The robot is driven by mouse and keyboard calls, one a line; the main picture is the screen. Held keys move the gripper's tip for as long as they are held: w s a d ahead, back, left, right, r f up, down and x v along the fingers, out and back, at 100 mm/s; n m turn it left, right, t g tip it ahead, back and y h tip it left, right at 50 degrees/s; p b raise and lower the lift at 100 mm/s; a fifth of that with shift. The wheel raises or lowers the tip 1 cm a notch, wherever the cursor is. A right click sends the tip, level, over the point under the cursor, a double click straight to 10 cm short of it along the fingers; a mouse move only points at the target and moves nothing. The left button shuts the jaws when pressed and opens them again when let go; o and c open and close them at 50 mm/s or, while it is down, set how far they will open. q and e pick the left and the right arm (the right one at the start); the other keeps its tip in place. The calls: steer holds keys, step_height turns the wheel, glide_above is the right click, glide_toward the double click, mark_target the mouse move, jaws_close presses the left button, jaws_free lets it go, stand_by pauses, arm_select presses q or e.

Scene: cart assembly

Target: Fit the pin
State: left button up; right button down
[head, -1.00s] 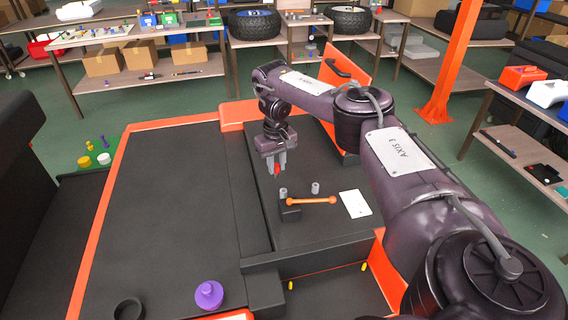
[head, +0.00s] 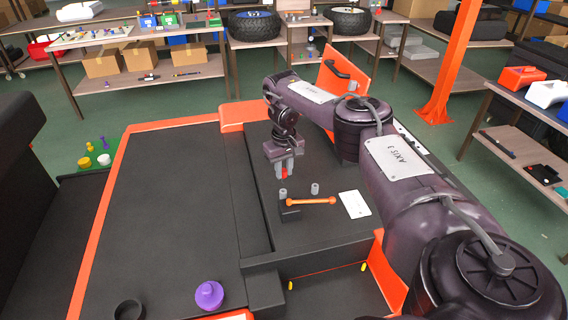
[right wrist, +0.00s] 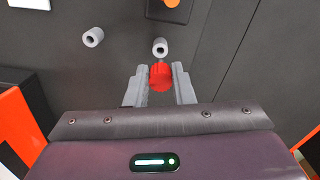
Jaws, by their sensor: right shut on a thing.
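My right gripper (head: 284,174) is shut on a red pin (right wrist: 160,76), which shows between the two grey fingers in the right wrist view. The gripper points down above the black work surface. Just below it in the head view stands a small grey hollow cylinder (head: 283,192) on a black block (head: 290,214). In the right wrist view this cylinder (right wrist: 160,46) is just beyond the red pin's head. A second grey cylinder (head: 315,188) stands to the right. The pin's lower end is hidden. My left gripper is out of view.
An orange bar (head: 312,201) runs right from the black block. A white card (head: 354,204) lies further right. A purple knob (head: 209,295) and a black ring (head: 129,310) are at the front left. The large black panel at left is mostly clear.

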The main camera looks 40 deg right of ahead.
steer(key=shift+f+b, duration=0.6)
steer(key=shift+f, duration=0.95)
steer(key=shift+r, duration=0.1)
steer(key=shift+p, duration=0.4)
steer(key=shift+f+b, duration=1.25)
steer(key=shift+f, duration=0.65)
